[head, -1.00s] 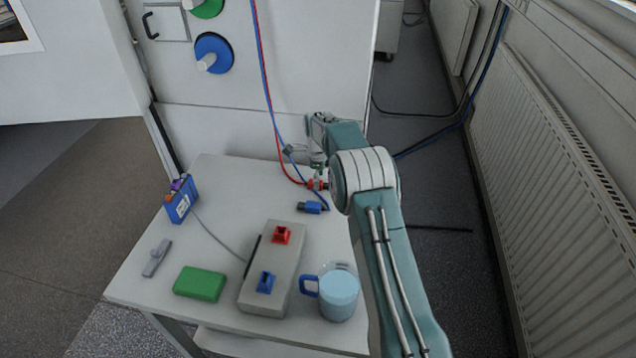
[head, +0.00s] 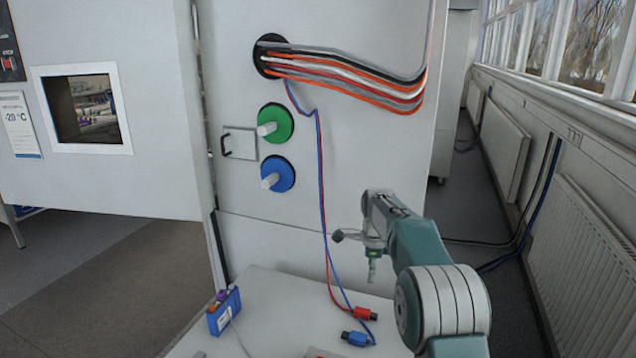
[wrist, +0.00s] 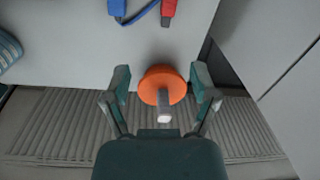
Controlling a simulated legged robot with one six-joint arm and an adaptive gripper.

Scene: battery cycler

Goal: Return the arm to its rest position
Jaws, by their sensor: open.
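My arm reaches out from the bottom right in the head view, bent at a large white-banded joint. My gripper (head: 372,258) hangs above the red plug (head: 366,313), clear of it. In the wrist view my gripper (wrist: 161,82) has its two fingers apart. An orange disc with a pale stub (wrist: 158,90) shows between the fingers; I see no finger touching it, and what it is attached to is unclear. The blue plug (head: 355,338) lies on the table. Both plugs also show at the top of the wrist view, the blue (wrist: 119,9) and the red (wrist: 168,12).
The white table (head: 276,305) carries a blue box (head: 224,311). The cabinet behind has a green knob (head: 276,123), a blue knob (head: 278,174) and a bundle of cables (head: 350,75).

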